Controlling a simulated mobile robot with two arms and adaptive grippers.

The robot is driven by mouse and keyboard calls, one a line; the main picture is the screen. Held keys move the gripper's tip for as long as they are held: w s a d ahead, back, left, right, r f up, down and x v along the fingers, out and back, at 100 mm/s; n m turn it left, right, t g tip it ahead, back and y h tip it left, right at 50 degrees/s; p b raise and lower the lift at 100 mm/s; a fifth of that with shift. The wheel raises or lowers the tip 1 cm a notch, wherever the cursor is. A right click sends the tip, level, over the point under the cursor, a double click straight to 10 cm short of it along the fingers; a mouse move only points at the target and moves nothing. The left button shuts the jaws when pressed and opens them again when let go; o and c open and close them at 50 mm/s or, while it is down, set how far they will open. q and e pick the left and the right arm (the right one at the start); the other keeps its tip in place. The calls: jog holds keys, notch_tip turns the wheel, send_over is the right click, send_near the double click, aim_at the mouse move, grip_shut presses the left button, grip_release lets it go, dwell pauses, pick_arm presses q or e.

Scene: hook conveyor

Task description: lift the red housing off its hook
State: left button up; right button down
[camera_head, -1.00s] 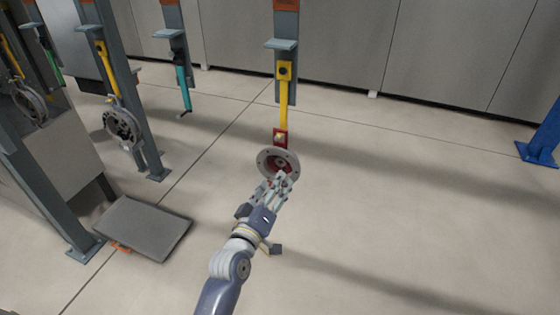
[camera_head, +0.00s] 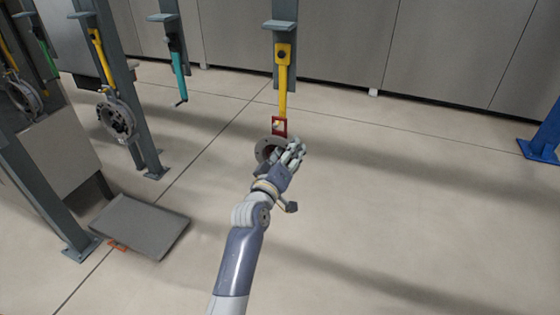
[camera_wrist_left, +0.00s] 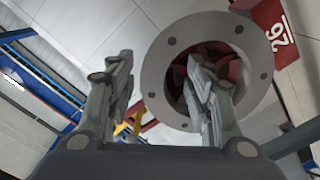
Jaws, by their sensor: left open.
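The red housing (camera_head: 263,150) hangs low on a long yellow hook (camera_head: 283,90) in the head view. A grey round flange faces my side, with red parts around it. My left gripper (camera_head: 297,151) is at the flange's right side and hides part of it. In the left wrist view the flange (camera_wrist_left: 262,72) fills the upper middle. The fingers of my left gripper (camera_wrist_left: 160,75) are apart with nothing clamped. One finger overlaps the flange's opening and the other lies left of its rim. I cannot tell whether they touch it. My right gripper is not in view.
A teal hook (camera_head: 179,78) hangs empty at the back. Another yellow hook (camera_head: 103,58) at the left carries a dark round part (camera_head: 117,122). A grey plate (camera_head: 141,226) lies low at the left. A blue post (camera_head: 545,138) stands far right. The floor on the right is clear.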

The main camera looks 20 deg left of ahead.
pick_arm(q)
jog(key=shift+s, duration=0.1)
jog(key=shift+r, duration=0.1)
jog(key=c, duration=1.1)
jog(key=shift+r, duration=0.2)
jog(key=shift+c, duration=0.2)
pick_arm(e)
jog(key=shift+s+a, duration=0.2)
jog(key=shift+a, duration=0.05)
pick_arm(q)
jog(key=shift+r, duration=0.1)
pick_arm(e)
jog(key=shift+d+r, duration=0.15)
